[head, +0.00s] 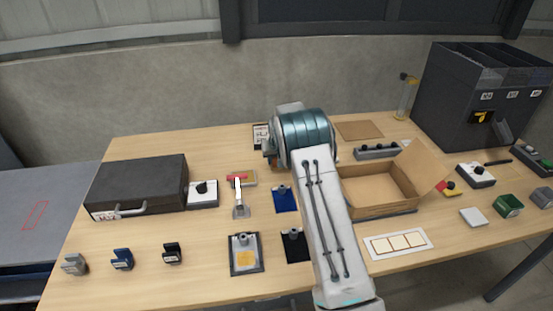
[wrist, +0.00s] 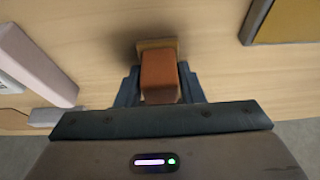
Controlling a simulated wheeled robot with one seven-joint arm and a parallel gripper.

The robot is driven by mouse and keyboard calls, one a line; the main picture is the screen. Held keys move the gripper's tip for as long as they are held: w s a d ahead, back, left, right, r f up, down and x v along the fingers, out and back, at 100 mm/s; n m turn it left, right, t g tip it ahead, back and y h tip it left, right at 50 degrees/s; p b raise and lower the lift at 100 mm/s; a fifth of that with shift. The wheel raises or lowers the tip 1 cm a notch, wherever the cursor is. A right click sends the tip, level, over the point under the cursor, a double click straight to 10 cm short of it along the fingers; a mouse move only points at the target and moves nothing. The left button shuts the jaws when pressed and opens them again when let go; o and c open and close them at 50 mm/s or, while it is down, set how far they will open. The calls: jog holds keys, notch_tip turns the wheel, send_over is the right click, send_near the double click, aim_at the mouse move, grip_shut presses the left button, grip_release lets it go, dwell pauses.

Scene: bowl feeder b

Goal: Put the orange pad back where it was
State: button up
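The orange pad (wrist: 160,76) shows in the wrist view as an orange block with a tan, wider part at its far end. My gripper (wrist: 160,88) has a dark finger on each side of it, and both fingers appear to press against it. A dark shadow lies on the wooden table beside the block; I cannot tell whether the block touches the table. In the head view my arm hides the gripper and most of what it holds, near the back middle of the table.
An open cardboard box (head: 415,192) stands right of my arm. A black case (head: 135,184) and a scraper (head: 240,208) are to the left. A dark-framed yellowish panel (wrist: 288,22) and a pale block (wrist: 36,66) flank the gripper. A dark bin unit (head: 455,105) stands at the back right.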

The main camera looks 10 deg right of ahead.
jog(key=shift+o, duration=1.2)
jog(key=shift+r, duration=0.2)
jog(key=s+r+b, duration=0.2)
jog(key=s+r, duration=1.4)
jog(key=r, duration=0.3)
jog(key=s+g, duration=0.1)
jog(key=s, duration=3.1)
jog(key=shift+s+r+g, duration=0.3)
jog(key=shift+r, duration=0.15)
